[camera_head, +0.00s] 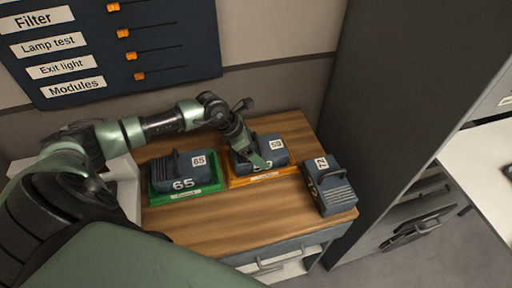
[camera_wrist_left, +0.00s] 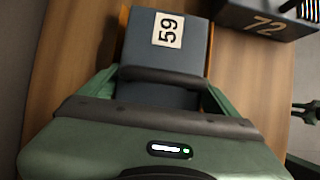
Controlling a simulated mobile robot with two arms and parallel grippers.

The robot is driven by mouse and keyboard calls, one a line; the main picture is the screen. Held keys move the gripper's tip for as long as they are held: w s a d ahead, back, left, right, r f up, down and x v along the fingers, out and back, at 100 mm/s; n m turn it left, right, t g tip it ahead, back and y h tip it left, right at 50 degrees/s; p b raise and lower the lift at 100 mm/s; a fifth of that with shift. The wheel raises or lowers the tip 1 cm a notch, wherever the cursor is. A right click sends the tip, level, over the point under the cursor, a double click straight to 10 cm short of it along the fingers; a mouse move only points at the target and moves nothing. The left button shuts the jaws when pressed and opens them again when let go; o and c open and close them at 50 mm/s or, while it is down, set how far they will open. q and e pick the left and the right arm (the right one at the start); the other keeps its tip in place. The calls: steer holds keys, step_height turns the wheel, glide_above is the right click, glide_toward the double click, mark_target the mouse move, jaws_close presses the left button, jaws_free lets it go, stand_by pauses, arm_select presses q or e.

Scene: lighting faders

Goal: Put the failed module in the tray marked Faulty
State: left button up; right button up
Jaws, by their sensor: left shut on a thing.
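Module 59 (camera_head: 273,143) is a dark blue block with a white number label. It sits at the orange tray (camera_head: 235,183), whose front label is too small to read. My left gripper (camera_head: 256,158) is shut on module 59; in the left wrist view its fingers close around the handle of module 59 (camera_wrist_left: 167,60). Module 65 (camera_head: 180,172) sits in the green tray (camera_head: 216,187) to the left. Module 72 (camera_head: 329,187) stands on bare wood at the right, and shows in the left wrist view (camera_wrist_left: 262,20).
The wooden cabinet top (camera_head: 225,226) is clear along its front. A dark wall panel (camera_head: 110,45) carries orange sliders and labels such as Filter, Lamp test, Exit light and Modules. A tall grey cabinet (camera_head: 385,90) stands close at the right.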

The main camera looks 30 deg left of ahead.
arm_select(q)
steer(key=shift+w+r, duration=0.1)
steer(key=o, duration=1.8)
steer(key=shift+s+a+r, duration=0.1)
steer(key=shift+s+r, duration=0.05)
steer(key=shift+s, duration=0.05)
steer(key=b+v, duration=0.2)
steer(key=v, duration=0.8)
steer(key=shift+s+r+b, duration=0.1)
steer(key=shift+r+b, duration=0.1)
steer(key=shift+b, duration=0.1)
steer(key=shift+s+a+r, duration=0.15)
steer(key=shift+s+r, duration=0.05)
steer(key=shift+r, duration=0.3)
